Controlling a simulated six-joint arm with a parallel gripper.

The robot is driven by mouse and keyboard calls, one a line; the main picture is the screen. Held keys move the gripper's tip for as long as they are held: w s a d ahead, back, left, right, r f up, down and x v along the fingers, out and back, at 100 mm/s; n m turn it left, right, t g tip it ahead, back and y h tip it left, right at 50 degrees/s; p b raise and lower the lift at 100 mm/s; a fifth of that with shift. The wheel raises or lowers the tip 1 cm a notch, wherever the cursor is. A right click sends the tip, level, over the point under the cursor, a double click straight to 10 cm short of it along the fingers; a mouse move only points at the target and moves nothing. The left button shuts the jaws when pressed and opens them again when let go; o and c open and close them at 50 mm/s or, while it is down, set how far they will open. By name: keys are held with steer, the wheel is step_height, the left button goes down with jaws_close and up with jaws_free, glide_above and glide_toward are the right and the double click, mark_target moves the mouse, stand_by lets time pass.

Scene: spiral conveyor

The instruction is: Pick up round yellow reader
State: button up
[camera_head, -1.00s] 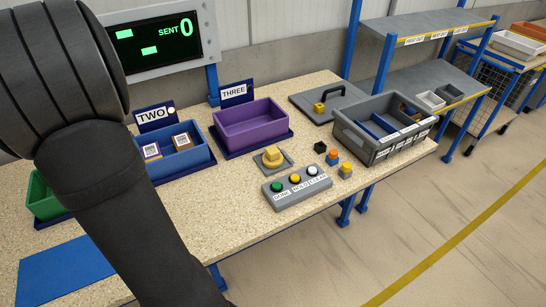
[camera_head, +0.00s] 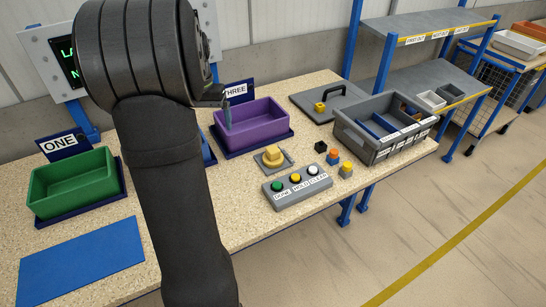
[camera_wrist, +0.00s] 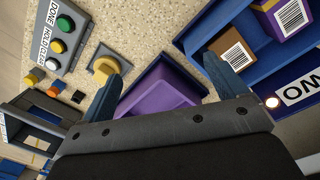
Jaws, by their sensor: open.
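The round yellow reader (camera_head: 272,157) sits on a grey square plate on the speckled worktop, in front of the purple bin. In the wrist view the yellow reader (camera_wrist: 103,67) is at upper left, beyond the left fingertip and not between the fingers. My gripper (camera_wrist: 163,70) is open and empty, its two blue-grey fingers spread over the worktop and purple bin. In the head view, part of my gripper (camera_head: 227,107) shows above the purple bin's left end, left of and behind the reader; the rest is hidden by my arm.
The purple bin (camera_head: 250,128) and a button box (camera_head: 297,187) flank the reader. A grey divided crate (camera_head: 385,140) and small coloured blocks are to the right. A green bin (camera_head: 75,188) stands left. Two boxes show in a blue bin (camera_wrist: 196,35).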

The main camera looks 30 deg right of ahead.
steer(key=s+d+r+m, duration=0.1)
steer(key=s+d+m, duration=0.2)
steer(key=d+m, duration=0.45)
steer(key=s+d+r+m, duration=0.15)
steer(key=d+m, duration=0.25)
steer(key=d, duration=0.6)
glide_toward(273, 149)
steer(key=shift+t, duration=0.3)
steer(key=f, duration=0.5)
steer(key=shift+s+d+f, duration=0.1)
steer(key=shift+s+f, duration=0.15)
steer(key=shift+s, duration=0.15)
steer(key=shift+w+f, duration=0.15)
steer(key=shift+f, duration=2.45)
steer(key=c, duration=1.1)
steer(key=shift+r, duration=0.1)
